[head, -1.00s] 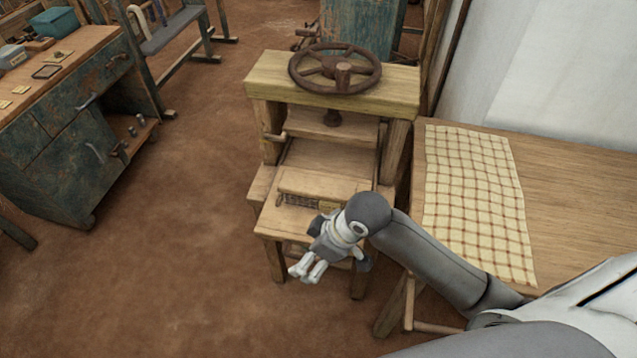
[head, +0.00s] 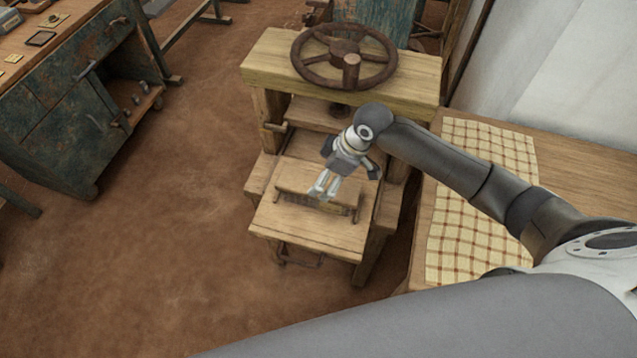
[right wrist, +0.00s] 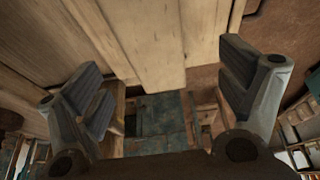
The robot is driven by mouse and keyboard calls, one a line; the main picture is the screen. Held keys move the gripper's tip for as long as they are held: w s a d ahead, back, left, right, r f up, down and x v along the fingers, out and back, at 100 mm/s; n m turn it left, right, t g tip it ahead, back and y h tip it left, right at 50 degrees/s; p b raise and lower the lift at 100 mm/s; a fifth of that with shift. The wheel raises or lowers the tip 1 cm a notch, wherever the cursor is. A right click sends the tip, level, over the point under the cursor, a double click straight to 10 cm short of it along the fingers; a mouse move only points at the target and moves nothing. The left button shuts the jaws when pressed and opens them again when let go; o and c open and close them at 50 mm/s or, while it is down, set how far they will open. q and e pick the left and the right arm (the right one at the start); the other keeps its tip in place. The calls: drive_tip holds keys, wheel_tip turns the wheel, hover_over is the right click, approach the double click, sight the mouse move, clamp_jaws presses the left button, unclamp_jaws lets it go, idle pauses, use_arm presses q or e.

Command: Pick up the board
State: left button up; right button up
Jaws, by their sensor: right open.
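A small pale wooden board (head: 294,178) lies on the lower bed of a wooden screw press (head: 270,62), above a dark textured layer. My right gripper (head: 323,190) is over the board, reaching in from the right and hiding its middle. In the right wrist view, my right gripper (right wrist: 168,92) is open, a finger on each side, with pale wood (right wrist: 148,45), perhaps the board, showing between and beyond the fingers. I cannot tell whether they touch it. My left gripper is not in view.
A dark handwheel (head: 343,58) sits on the press top, above and behind my gripper. A table with a checked cloth (head: 470,225) stands at right, under my arm. A worn cabinet (head: 70,120) stands at left. The floor (head: 150,250) between is clear.

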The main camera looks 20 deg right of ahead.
sight(295, 180)
drive_tip(key=shift+w+f, duration=0.15)
drive_tip(key=shift+f, duration=0.15)
drive_tip(key=f, duration=0.1)
drive_tip(key=f+p, duration=0.1)
drive_tip(key=shift+w+f, duration=0.3)
drive_tip(key=shift+w, duration=0.05)
drive_tip(key=shift+x, duration=0.95)
drive_tip(key=shift+w+f, duration=0.1)
drive_tip(key=shift+f, duration=0.15)
drive_tip(key=c, duration=1.2)
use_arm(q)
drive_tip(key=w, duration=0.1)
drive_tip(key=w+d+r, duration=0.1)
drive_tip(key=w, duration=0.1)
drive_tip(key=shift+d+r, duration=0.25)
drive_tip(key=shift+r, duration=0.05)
